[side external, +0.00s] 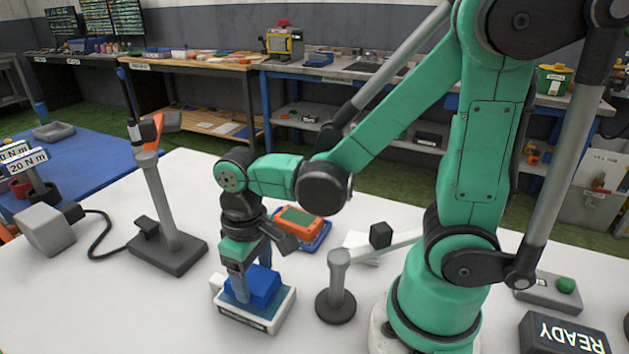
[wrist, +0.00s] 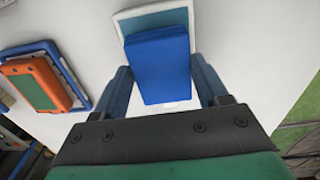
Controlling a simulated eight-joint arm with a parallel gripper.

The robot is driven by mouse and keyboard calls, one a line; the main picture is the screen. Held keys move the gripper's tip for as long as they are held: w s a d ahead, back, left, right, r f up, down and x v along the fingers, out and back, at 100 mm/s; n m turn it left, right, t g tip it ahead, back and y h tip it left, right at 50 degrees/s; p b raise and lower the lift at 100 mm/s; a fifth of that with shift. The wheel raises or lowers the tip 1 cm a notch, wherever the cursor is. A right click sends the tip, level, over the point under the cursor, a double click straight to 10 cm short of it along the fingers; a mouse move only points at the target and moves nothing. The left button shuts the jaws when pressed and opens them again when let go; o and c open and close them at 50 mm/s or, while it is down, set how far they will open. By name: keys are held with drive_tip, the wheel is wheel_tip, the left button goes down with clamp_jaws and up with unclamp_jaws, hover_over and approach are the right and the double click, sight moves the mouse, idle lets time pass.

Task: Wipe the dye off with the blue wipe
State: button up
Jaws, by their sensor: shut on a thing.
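The blue wipe (side external: 265,283), a thick block, is between the fingers of my gripper (side external: 252,280), which points down. The wrist view shows the wipe (wrist: 158,62) between the two fingertips of my gripper (wrist: 161,78), with the gripper shut on it. The wipe is in or just over a shallow white tray (side external: 247,318) with a label on its front. In the wrist view the tray (wrist: 123,19) shows past the wipe's far end. I cannot tell whether the wipe still rests in it. I see no clear dye mark in either view.
An orange block with a green top (side external: 297,218) lies on a blue tray just behind my gripper. A grey post on a round base (side external: 336,304) stands close to the right. A taller post stand (side external: 168,251) is at the left. White table is bare in front.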

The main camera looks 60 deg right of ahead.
sight(254, 277)
drive_tip(key=shift+f, duration=0.6)
idle(0.6)
drive_tip(key=shift+r, duration=0.15)
idle(0.3)
drive_tip(key=shift+r, duration=3.4)
